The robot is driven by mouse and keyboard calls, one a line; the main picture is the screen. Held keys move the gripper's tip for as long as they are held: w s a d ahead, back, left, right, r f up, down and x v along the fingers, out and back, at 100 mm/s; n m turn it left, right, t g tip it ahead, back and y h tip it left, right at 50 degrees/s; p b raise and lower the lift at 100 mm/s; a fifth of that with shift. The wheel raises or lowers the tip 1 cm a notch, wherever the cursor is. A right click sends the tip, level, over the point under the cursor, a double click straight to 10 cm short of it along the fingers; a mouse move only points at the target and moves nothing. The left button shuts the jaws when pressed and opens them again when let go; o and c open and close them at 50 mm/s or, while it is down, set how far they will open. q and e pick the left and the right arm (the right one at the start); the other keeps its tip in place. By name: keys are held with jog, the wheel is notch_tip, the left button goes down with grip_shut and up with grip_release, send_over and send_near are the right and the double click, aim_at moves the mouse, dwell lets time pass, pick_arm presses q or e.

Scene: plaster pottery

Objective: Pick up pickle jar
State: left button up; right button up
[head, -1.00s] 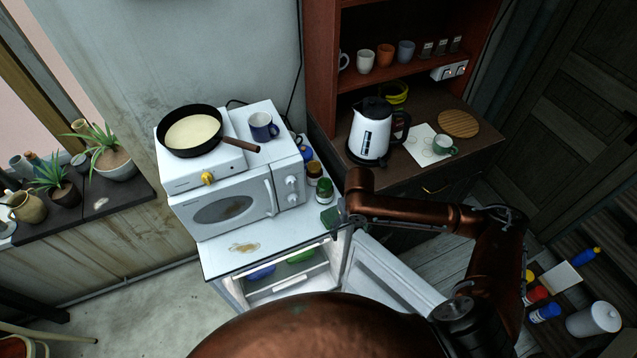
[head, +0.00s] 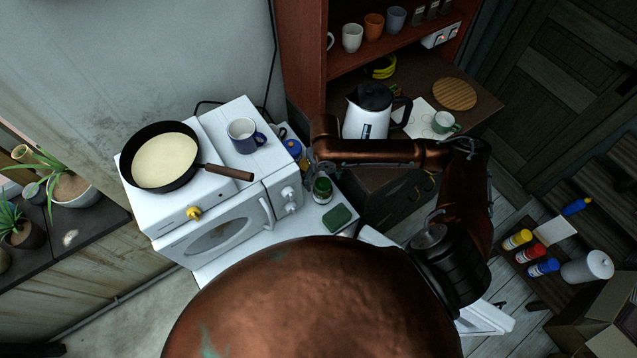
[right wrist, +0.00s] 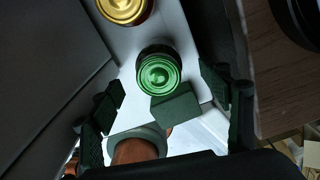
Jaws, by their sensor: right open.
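The jar with the green lid (head: 322,190), which I take to be the pickle jar, stands upright on the white fridge top beside the microwave. Its green lid (right wrist: 158,72) shows from above in the right wrist view. My right gripper (head: 316,167) is close to the jar, with my arm reaching in from the right. In the right wrist view my gripper (right wrist: 166,97) is open, with a dark finger on each side of the picture. The lid lies between and slightly beyond the fingertips, and I see no contact. My left gripper is not in view.
A green sponge (head: 337,218) lies just in front of the jar. A gold-lidded jar (right wrist: 122,8) stands behind it. The microwave (head: 215,232) bears a pan (head: 165,162) and a blue mug (head: 243,135). A kettle (head: 368,118) stands on the dark cabinet.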

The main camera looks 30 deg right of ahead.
notch_tip(320, 180, down, 8)
jog(key=shift+s+r+p, duration=0.15)
jog(key=shift+p, duration=0.15)
jog(key=shift+a, duration=0.1)
jog(key=shift+r, duration=0.1)
jog(key=c, duration=1.8)
